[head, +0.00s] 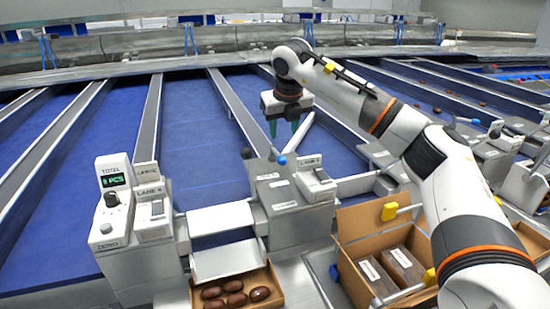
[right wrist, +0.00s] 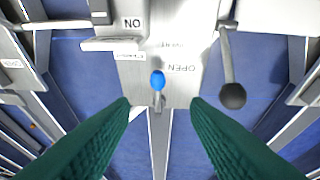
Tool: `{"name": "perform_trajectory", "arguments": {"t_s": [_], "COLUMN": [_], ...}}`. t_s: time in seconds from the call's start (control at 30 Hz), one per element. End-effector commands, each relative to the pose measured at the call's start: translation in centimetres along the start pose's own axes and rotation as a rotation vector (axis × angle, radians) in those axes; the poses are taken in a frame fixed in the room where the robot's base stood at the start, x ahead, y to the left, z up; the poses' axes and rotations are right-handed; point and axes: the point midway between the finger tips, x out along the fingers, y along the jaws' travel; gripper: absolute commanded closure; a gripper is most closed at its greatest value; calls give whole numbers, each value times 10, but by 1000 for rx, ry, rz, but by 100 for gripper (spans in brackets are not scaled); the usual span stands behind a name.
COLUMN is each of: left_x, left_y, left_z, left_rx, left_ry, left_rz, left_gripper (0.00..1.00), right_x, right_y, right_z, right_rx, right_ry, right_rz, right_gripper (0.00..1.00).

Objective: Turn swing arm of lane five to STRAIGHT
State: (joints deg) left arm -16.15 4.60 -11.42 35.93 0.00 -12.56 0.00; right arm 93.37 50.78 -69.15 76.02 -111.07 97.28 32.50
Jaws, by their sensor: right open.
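A pale swing arm (head: 298,132) stands out at an angle over the blue lane behind the grey lane-five post (head: 285,195). A blue knob (head: 281,159) sits at the post's back edge, near the swing arm's root. In the right wrist view the blue knob (right wrist: 158,80) lies between and beyond my green fingers, and a label reads OPEN beside it. My right gripper (head: 284,126) is open and empty above the lane, just behind the knob. I cannot tell its exact height above the swing arm. My left gripper is out of view.
A lever with a dark ball (right wrist: 232,95) stands beside the blue knob. A carton of dates (head: 272,298) and an open carton with dark packs (head: 343,240) stand in front. Lane dividers run backward.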

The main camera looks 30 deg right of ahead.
Motion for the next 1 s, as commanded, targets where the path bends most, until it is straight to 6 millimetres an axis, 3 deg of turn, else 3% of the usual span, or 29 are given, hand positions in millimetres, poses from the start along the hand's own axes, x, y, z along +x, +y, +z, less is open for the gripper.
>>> {"name": "perform_trajectory", "arguments": {"t_s": [0.17, 0.3, 0.63, 0.8, 1.0], "left_x": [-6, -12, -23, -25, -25], "left_y": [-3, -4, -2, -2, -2], "left_z": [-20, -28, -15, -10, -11], "left_rx": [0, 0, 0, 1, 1], "left_ry": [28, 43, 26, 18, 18], "left_rz": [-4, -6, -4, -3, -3], "left_gripper": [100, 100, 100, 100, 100], "right_x": [15, 41, 100, 114, 118], "right_y": [4, 4, 3, 4, 4], "right_z": [0, 0, 0, 1, 1], "right_rx": [6, 4, 3, 2, 2], "right_ry": [-8, -9, -6, -4, -3], "right_rz": [16, 14, 10, 10, 10], "right_gripper": [57, 57, 57, 57, 57]}}
